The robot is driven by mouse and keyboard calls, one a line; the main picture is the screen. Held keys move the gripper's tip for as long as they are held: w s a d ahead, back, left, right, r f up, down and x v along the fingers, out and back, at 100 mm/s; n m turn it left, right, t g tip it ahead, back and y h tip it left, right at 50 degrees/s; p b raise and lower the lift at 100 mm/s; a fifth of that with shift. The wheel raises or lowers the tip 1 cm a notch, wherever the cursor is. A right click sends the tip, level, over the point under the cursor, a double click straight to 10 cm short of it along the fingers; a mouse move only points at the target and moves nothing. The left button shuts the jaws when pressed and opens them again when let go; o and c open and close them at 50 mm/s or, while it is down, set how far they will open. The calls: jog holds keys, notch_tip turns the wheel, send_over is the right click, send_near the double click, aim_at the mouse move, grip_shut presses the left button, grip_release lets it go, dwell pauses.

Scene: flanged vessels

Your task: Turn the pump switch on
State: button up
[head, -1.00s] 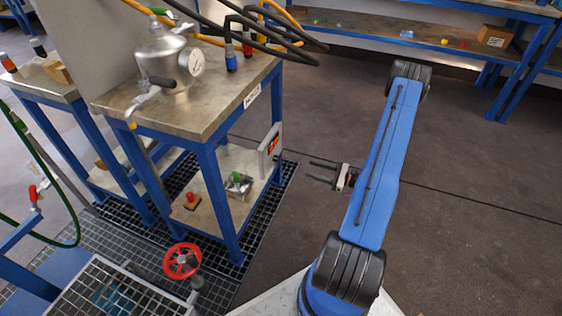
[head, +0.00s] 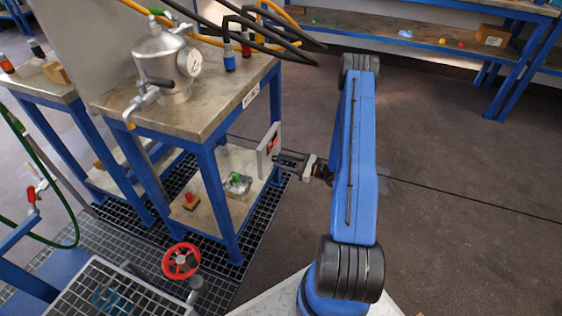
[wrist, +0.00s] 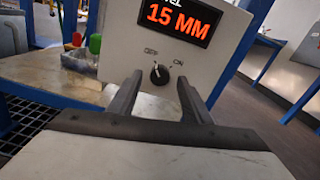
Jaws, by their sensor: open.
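The pump switch is a small black rotary knob (wrist: 160,74) on a light grey panel box (wrist: 125,45), seen in the wrist view. Its white mark points up toward the OFF label, with ON at its right. The box's orange display reads 15 MM. In the head view the box (head: 268,150) is mounted at the right side of the near bench, and the knob is not visible there. My gripper (head: 278,166) is open beside the box. In the wrist view its two fingers (wrist: 163,97) point at the panel, one on each side of the knob and short of it.
The workbench (head: 215,108) carries a metal vessel with a gauge (head: 165,70). Its lower shelf holds a red-button box (head: 190,200) and a green-topped part (head: 237,184). A red valve wheel (head: 181,261) stands in front. The floor right of my arm is clear.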

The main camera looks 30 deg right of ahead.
jog(key=shift+w+a, duration=0.35)
jog(key=shift+w, duration=0.05)
jog(key=c, duration=1.1)
jog(key=shift+o, duration=0.2)
